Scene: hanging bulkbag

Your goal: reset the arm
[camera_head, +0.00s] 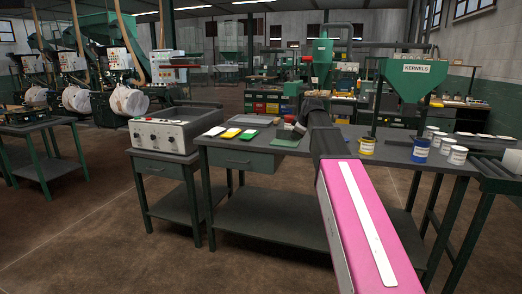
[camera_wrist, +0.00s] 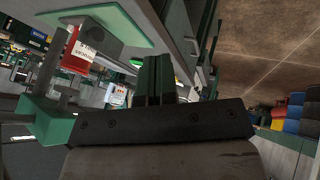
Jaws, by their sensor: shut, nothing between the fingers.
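My arm reaches forward over the grey workbench (camera_head: 258,152) in the head view, with a pink link in front and a dark wrist beyond it. The fingers of my gripper (camera_wrist: 158,78) show at the middle of the wrist view, side by side and closed together, with nothing between them. The wrist camera's picture is strongly tilted. In the head view the arm covers part of the bench, and the fingertips cannot be made out clearly.
Yellow (camera_head: 368,145), blue (camera_head: 420,149) and several white-lidded tins stand right of my arm. A green KERNELS hopper (camera_head: 411,79) rises behind them. A grey control box (camera_head: 176,130) and coloured trays (camera_head: 231,133) lie left. Open floor is at front left.

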